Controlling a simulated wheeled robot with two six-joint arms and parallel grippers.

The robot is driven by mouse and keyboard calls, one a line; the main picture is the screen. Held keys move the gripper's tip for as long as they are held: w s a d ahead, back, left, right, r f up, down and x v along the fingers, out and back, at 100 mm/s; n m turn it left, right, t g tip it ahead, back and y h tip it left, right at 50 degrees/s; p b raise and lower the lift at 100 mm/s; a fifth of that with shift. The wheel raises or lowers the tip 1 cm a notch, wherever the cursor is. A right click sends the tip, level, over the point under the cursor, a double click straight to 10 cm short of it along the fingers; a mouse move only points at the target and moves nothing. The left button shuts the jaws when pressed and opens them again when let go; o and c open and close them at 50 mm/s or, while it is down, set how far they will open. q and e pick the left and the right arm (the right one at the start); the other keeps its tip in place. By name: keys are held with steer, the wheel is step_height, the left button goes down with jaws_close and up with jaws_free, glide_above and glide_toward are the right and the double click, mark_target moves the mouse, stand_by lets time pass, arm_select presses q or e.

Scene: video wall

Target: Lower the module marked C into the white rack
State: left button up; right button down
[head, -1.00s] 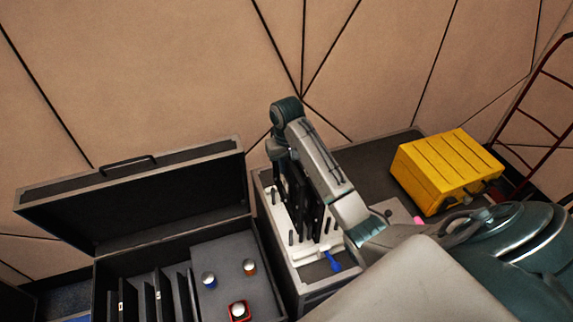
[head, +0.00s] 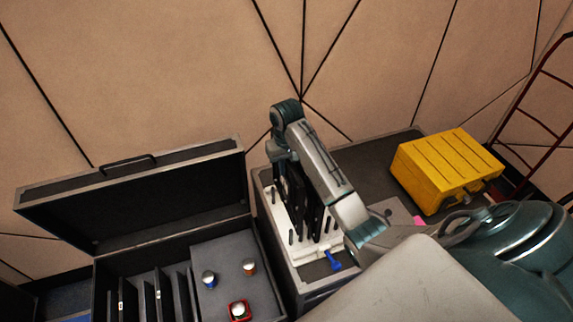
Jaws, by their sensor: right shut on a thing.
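The white rack (head: 304,250) stands on the dark case top at centre, with several dark upright posts. Dark flat modules (head: 314,205) stand upright over it. My right arm reaches in from the lower right, and its gripper (head: 285,165) is shut on a dark module (head: 291,190) at the rack's back left. The arm hides much of the gripper and modules. I cannot read a C mark, nor tell how deep the held module sits in the rack. My left gripper is not in view.
An open black case (head: 130,240) at left holds several upright dark panels and three small round-topped items (head: 239,311). A blue clip-like item (head: 332,261) lies at the rack's front. A yellow case (head: 445,170) stands right, a dark red ladder-like frame (head: 540,120) beyond.

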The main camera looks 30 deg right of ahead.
mark_target(286, 182)
steer(key=shift+f+b, duration=0.8)
steer(key=shift+f, duration=4.15)
steer(key=c, duration=0.8)
jaws_free()
steer(key=shift+c, duration=0.2)
steer(key=shift+r+p, duration=0.9)
steer(key=shift+r, duration=0.45)
step_height(286, 182, up, 5)
steer(key=shift+r, duration=0.15)
